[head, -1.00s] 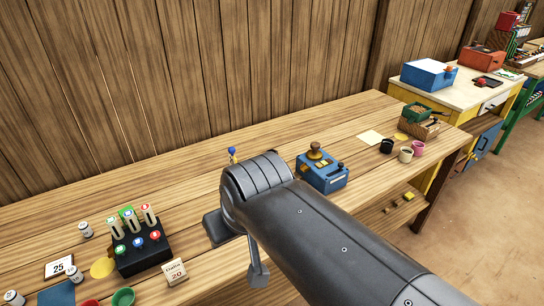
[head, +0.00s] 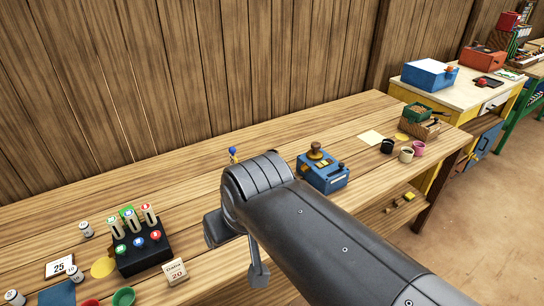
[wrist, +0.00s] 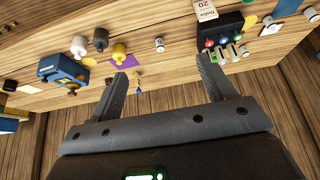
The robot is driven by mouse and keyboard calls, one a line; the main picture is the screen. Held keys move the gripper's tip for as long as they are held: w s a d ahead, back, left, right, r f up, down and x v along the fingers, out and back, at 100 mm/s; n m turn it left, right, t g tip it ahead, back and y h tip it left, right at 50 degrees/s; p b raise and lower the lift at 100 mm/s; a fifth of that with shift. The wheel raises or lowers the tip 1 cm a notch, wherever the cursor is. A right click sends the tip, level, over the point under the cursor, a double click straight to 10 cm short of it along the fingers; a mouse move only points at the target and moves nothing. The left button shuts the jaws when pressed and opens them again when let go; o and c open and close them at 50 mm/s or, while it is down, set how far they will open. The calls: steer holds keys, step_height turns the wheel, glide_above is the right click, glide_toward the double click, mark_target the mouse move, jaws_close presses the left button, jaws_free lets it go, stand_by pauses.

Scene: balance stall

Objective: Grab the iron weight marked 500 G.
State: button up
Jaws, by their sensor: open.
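In the wrist view a dark grey, knobbed weight (wrist: 101,40) stands on the wooden bench, apart from my gripper; it looks like iron, but no marking is readable. A paler silver-grey weight (wrist: 79,46) stands beside it, and a brass weight (wrist: 119,54) stands on a purple patch (wrist: 127,62). My gripper (wrist: 161,70) is open, with nothing between its fingers. In the picture these weights lie to the left of and beyond the left finger. In the head view my arm hides them.
A blue box with a brass top (head: 322,172) stands on the bench (head: 120,188). A black rack with coloured buttons (head: 140,243) and a date block (head: 175,271) stand at left. A plank wall (head: 230,70) closes the back.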

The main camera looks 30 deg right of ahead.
steer(key=w+d+r+m, duration=0.1)
steer(key=w+d+r, duration=0.1)
steer(key=w, duration=0.4)
steer(key=w+d+r+m, duration=0.1)
steer(key=w+d, duration=0.1)
steer(key=w, duration=0.4)
steer(key=m+g+h, duration=0.2)
steer(key=m+h, duration=0.1)
steer(key=m, duration=0.4)
glide_above(272, 152)
steer(key=s+a, duration=0.4)
step_height(272, 152, down, 21)
steer(key=x, duration=1.1)
steer(key=shift+d, duration=0.35)
steer(key=c, duration=1.4)
steer(key=shift+r, duration=0.1)
